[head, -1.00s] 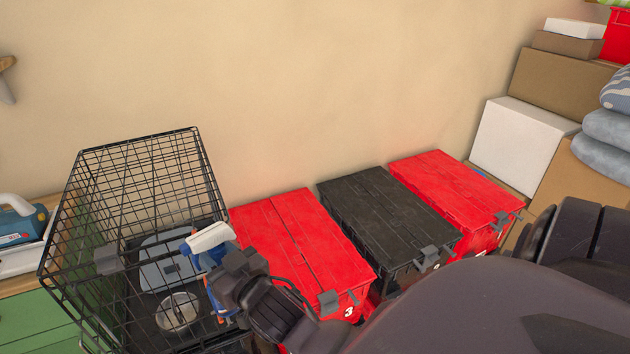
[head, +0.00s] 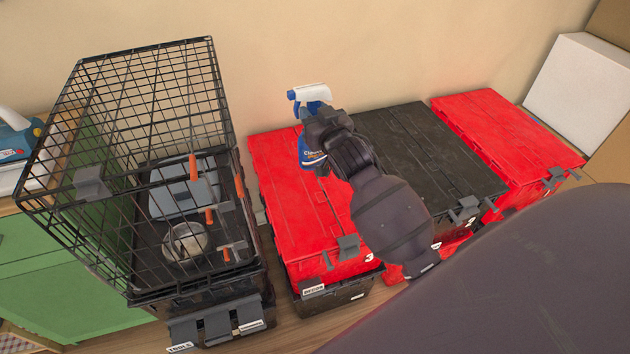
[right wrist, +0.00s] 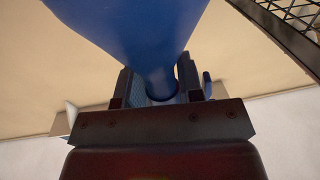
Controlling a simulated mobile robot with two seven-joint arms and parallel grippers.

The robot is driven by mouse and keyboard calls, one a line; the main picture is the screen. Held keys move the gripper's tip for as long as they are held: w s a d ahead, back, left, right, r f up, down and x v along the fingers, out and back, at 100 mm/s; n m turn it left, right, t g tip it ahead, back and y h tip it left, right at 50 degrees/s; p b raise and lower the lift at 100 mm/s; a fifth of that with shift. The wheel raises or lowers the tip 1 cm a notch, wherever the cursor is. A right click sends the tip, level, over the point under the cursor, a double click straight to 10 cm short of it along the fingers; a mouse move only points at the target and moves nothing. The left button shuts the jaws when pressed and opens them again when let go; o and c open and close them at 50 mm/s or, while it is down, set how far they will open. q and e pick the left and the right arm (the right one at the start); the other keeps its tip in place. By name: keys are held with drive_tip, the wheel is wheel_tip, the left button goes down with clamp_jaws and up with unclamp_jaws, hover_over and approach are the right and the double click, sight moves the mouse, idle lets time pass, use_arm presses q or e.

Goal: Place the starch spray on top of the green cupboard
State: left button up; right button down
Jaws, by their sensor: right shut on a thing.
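The starch spray (head: 309,151) is a blue bottle with a white and blue trigger head. My right gripper (head: 314,122) is shut on it below the head and holds it upright over the left red tote. In the right wrist view the blue bottle (right wrist: 150,35) fills the space between the fingers of my right gripper (right wrist: 162,88). The green cupboard (head: 60,285) stands at the left, partly hidden behind the wire cage. Its wooden top shows only at the left edge. My left gripper is not in view.
A black wire cage (head: 130,110) with a metal bowl (head: 186,240) stands between the spray and the cupboard. Red (head: 290,190) and black (head: 420,145) lidded totes stand along the wall. A blue tool (head: 18,135) in a white container sits on the cupboard side. White box (head: 580,85) at right.

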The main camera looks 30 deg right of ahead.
drive_tip(key=w+d+f+m+h+b, duration=0.1)
drive_tip(key=w+d+f+h+b, duration=0.2)
drive_tip(key=w+d, duration=0.45)
use_arm(q)
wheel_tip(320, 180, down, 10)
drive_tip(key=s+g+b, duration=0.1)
drive_tip(key=b, duration=0.4)
drive_tip(key=shift+b, duration=0.4)
use_arm(e)
wheel_tip(320, 180, down, 20)
drive_tip(key=s+d+y, duration=0.1)
drive_tip(key=shift+s+d+r, duration=0.15)
drive_tip(key=shift+s+r, duration=0.05)
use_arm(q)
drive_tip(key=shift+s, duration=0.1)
use_arm(e)
drive_tip(key=shift+f, duration=0.15)
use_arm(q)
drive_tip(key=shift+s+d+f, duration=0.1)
use_arm(e)
drive_tip(key=c, duration=0.8)
unclamp_jaws()
drive_tip(key=shift+f, duration=0.1)
drive_tip(key=shift+o, duration=0.2)
